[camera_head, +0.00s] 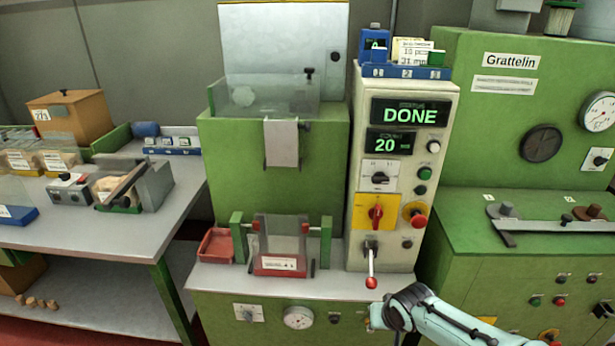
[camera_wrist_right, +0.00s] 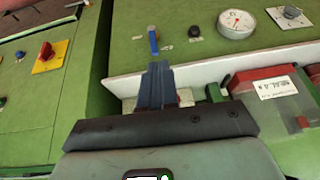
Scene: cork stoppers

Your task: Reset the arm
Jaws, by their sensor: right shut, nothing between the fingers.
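My right arm (camera_head: 450,322) comes in from the lower right in the head view. Its gripper (camera_head: 376,316) is low in front of the green machine's front edge, just below the red-knobbed lever (camera_head: 371,283) and apart from it. In the right wrist view the dark fingers (camera_wrist_right: 155,86) are together, with nothing held between them. The fingers point at the machine's front panel and partly hide its white edge. My left gripper is not in view.
The control column (camera_head: 400,170) shows DONE and 20. A red-fronted clear bin (camera_head: 280,266) stands on the ledge, left of the lever. A gauge (camera_head: 298,317) sits on the panel below. A grey bench (camera_head: 110,215) is at left, a green Grattelin machine (camera_head: 520,160) at right.

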